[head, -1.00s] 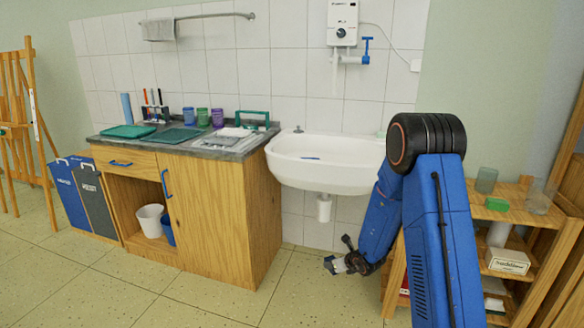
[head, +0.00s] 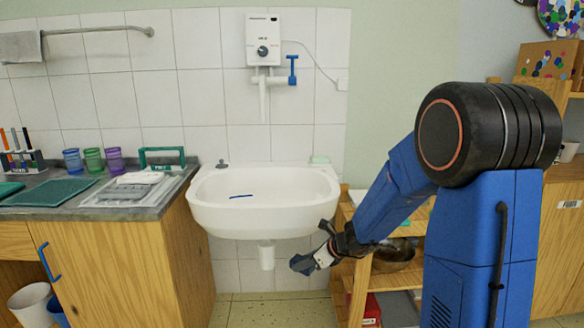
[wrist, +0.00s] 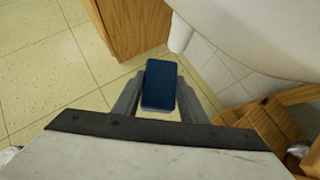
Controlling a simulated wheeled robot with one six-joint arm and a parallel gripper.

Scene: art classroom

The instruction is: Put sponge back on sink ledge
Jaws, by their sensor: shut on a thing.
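A dark blue block, the sponge by its look (wrist: 159,86), is held between the two fingers of my gripper (wrist: 158,100) in the wrist view. In the head view my gripper (head: 318,261) is shut on the sponge (head: 301,264), low in front of the sink and right of its drain pipe, below the basin. The white sink (head: 265,222) hangs on the tiled wall.
A thin blue item (head: 240,196) lies in the basin. A wooden counter (head: 110,240) with cups and trays stands left of the sink. A wooden shelf (head: 345,235) stands close to the right of my gripper. A water heater (head: 263,40) and tap hang above the sink.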

